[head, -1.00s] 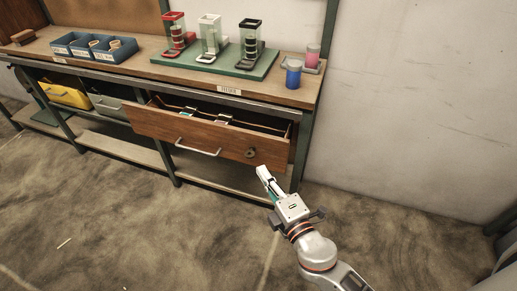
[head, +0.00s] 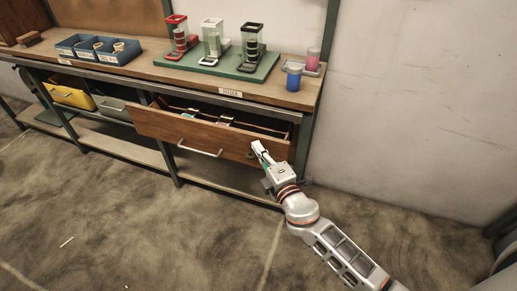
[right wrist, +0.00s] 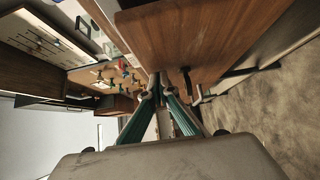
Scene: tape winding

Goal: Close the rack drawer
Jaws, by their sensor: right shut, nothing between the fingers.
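The wooden rack drawer (head: 170,128) is pulled out under the workbench's right half, with its open top and a few items inside showing. Its bar handle (head: 200,150) is at the middle of the front panel. My right gripper (head: 257,146) is shut and empty, with its fingertips at the right part of the drawer front. It covers part of the round fitting there. In the right wrist view the shut fingertips (right wrist: 161,80) are at the wooden drawer front (right wrist: 190,40); I cannot tell whether they touch. My left gripper is out of view.
The workbench (head: 140,68) carries blue bins (head: 98,50), a green board (head: 230,68) with several dispensers, and blue (head: 294,76) and pink cups (head: 312,58) near its right end. A yellow bin (head: 72,92) is below at left.

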